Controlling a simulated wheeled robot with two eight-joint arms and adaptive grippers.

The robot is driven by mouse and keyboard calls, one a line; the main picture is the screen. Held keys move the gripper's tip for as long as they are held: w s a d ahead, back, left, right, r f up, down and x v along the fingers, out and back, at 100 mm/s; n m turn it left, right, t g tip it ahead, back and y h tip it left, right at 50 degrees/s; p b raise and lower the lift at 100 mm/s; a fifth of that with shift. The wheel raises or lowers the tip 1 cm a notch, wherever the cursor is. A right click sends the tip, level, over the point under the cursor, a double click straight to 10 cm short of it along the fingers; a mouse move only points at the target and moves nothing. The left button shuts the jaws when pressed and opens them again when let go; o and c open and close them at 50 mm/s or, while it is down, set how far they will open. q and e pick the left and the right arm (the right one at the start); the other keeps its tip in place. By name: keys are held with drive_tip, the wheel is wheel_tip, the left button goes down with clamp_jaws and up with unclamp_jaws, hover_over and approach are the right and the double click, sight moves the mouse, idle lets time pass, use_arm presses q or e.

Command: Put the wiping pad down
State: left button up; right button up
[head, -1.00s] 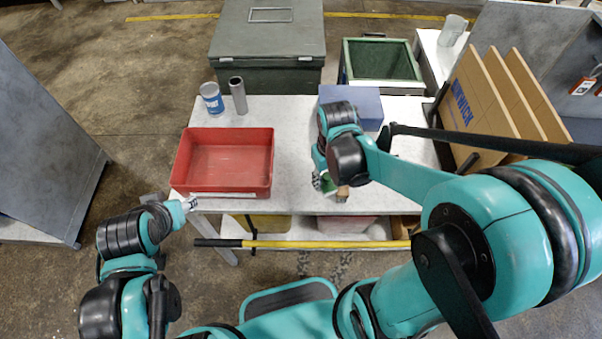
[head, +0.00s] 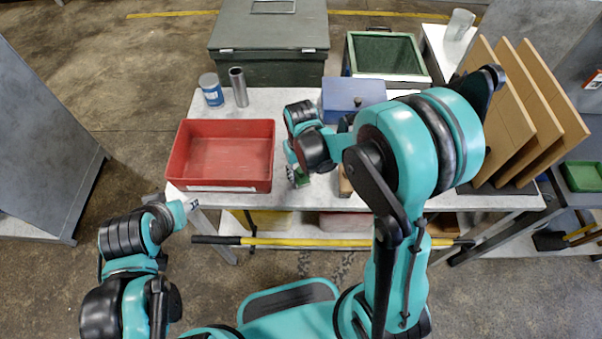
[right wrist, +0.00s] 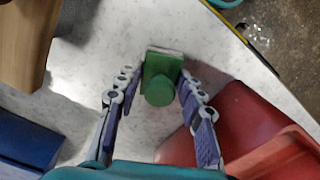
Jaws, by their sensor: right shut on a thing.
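The wiping pad (right wrist: 161,66) is a green block with a round green knob and a pale edge. My right gripper (right wrist: 157,77) is shut on it, with one finger on each side, above the pale table top (right wrist: 78,88). In the head view my right gripper (head: 296,176) is just right of the red tray, near the table's front edge, and the pad (head: 302,179) shows only in part. I cannot tell whether the pad touches the table. My left gripper (head: 192,205) is off the table's front left corner; its fingers are too small to read.
The red tray (head: 270,157) is close beside the pad. A blue box (head: 350,92), a blue can (head: 211,90) and a metal cylinder (head: 239,88) stand farther back. A wooden block (right wrist: 27,40) lies near my right gripper. Brown boards (head: 515,115) lean at right.

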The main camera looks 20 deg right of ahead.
drive_tip(key=o, duration=0.7)
drive_tip(key=shift+f, duration=0.15)
drive_tip(key=o, duration=0.5)
drive_tip(key=shift+c, duration=0.2)
